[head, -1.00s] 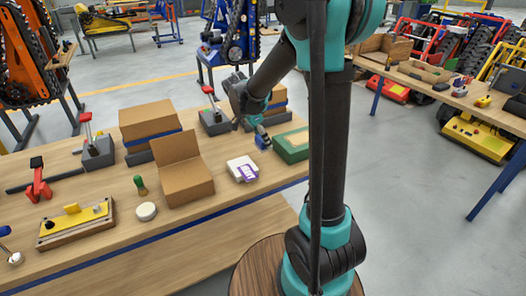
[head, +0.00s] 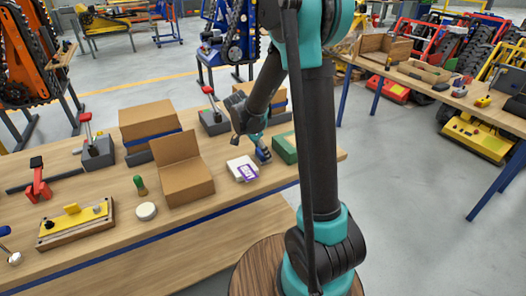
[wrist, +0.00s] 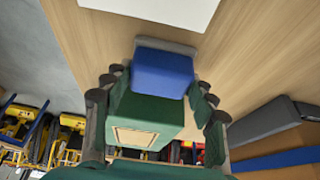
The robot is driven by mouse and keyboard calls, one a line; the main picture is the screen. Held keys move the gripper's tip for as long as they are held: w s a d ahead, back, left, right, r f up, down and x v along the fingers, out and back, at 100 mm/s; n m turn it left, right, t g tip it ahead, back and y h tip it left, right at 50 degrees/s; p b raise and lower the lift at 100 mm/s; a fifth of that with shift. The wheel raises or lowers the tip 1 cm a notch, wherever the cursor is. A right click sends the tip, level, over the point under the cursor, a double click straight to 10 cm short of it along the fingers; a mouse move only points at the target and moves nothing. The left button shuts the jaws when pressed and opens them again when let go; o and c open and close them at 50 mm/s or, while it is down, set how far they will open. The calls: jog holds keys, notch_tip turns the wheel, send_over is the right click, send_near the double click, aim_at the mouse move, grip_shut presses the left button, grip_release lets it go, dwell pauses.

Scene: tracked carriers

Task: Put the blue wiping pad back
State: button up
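The blue wiping pad (wrist: 162,74) shows in the wrist view between my fingertips, with a grey strip along its far edge. My gripper (wrist: 160,82) has a finger close along each side of it and appears shut on it. In the head view, my gripper (head: 262,150) points down over the right part of the workbench, beside a white box with a purple label (head: 242,169). The pad is small and partly hidden there. I cannot tell whether it touches the bench.
A green box (head: 286,149) stands just right of my gripper. An open cardboard box (head: 188,185) stands to the left, with a white round container (head: 146,211) and a green-handled tool (head: 140,185) nearby.

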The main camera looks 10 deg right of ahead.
jog(key=o, duration=0.3)
jog(key=v, duration=1.2)
jog(key=s+d+f+n+t+y, duration=0.1)
jog(key=s+d+f+n+y, duration=0.1)
jog(key=s+d+f+n, duration=0.2)
jog(key=s+d+f+n+t+y, duration=0.1)
jog(key=s+d+f+n, duration=0.3)
jog(key=s+n, duration=0.6)
jog(key=s+f+y, duration=0.1)
jog(key=s+f, duration=0.1)
jog(key=s, duration=0.4)
jog(key=shift+s+d+f+t, duration=0.2)
jog(key=shift+s+d+t, duration=0.05)
jog(key=shift+s+t, duration=0.15)
